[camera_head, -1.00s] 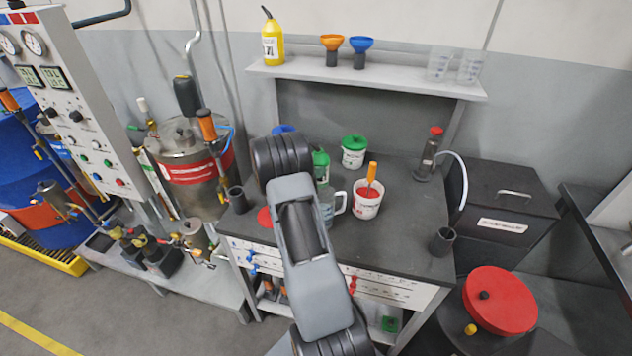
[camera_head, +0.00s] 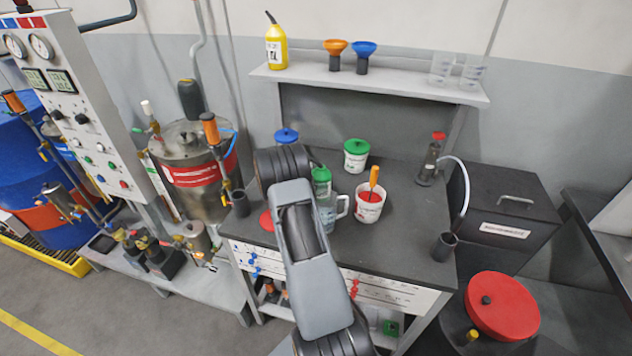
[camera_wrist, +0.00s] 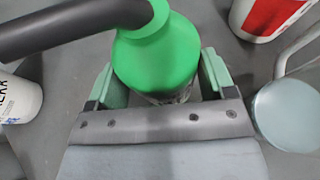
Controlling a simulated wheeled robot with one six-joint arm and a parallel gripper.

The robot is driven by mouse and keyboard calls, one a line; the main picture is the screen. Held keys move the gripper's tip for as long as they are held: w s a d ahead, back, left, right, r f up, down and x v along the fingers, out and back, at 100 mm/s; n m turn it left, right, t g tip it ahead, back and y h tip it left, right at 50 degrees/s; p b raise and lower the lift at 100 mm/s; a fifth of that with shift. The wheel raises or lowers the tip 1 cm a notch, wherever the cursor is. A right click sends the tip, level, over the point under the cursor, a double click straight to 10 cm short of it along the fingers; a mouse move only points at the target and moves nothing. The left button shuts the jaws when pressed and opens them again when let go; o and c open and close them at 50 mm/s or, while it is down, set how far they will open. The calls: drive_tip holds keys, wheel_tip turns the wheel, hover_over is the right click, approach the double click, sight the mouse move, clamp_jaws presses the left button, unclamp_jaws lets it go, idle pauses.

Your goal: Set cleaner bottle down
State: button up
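The cleaner bottle has a green top (camera_wrist: 158,55) and a black spout, seen close up in the wrist view. In the head view its green top (camera_head: 321,178) shows just right of my arm, over the workbench (camera_head: 408,240). My gripper (camera_wrist: 163,85) has one pale green finger on each side of the bottle and is shut on it. The bottle's lower part and base are mostly hidden, so I cannot tell whether it touches the bench.
A green-lidded tub (camera_head: 356,157) and a blue-lidded one (camera_head: 286,136) are behind. The bench's right middle is clear.

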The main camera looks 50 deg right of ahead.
drive_tip(key=o, duration=0.4)
drive_tip(key=shift+r, duration=0.15)
drive_tip(key=a+r+m+t+y+b, duration=0.1)
drive_tip(key=a+r, duration=0.3)
drive_tip(key=a, duration=0.4)
drive_tip(key=a+r+m+y+b, duration=0.1)
drive_tip(key=a+r+m+b, duration=0.1)
drive_tip(key=a+r, duration=0.45)
drive_tip(key=s+a+r+m+t+y, duration=0.2)
drive_tip(key=s+a+m+y, duration=0.3)
drive_tip(key=s+a, duration=0.3)
drive_tip(key=s+a+r+m+t+y, duration=0.2)
drive_tip(key=s+a+m+t+y, duration=0.3)
drive_tip(key=a, duration=1.1)
drive_tip(key=shift+s+a+r+m+y, duration=0.35)
drive_tip(key=shift+s+m+y, duration=0.3)
drive_tip(key=shift+s, duration=0.95)
drive_tip(key=shift+f, duration=0.1)
